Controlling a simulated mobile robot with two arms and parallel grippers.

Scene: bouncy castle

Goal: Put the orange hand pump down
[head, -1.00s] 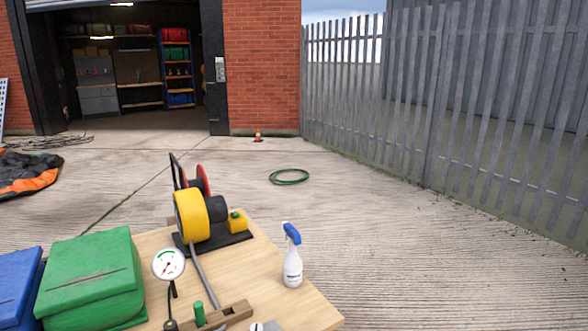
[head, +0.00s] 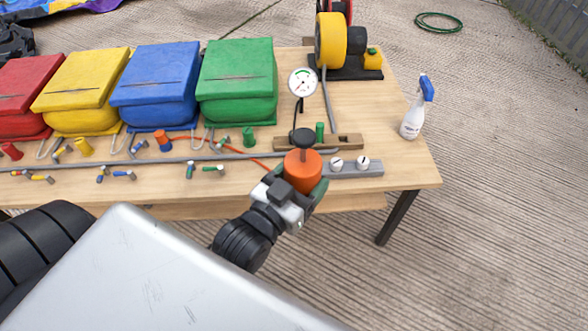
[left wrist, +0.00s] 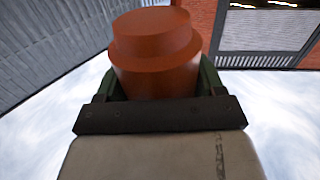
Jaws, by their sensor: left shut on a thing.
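The orange hand pump (head: 303,172) has a round orange body and a black knob on top. My left gripper (head: 312,186) is shut on it and holds it at the front edge of the wooden workbench (head: 375,108), in front of the pressure gauge. I cannot tell how far it is above the bench top. In the left wrist view the pump's orange body (left wrist: 155,60) sits between the dark green fingers, with sky and a building behind it. My right gripper is not in view.
A grey block with two white knobs (head: 352,169), a wooden rack (head: 345,142) and a gauge (head: 302,82) are close to the pump. Red, yellow, blue and green (head: 237,80) bins line the back. A spray bottle (head: 412,118) stands right; the bench between is fairly clear.

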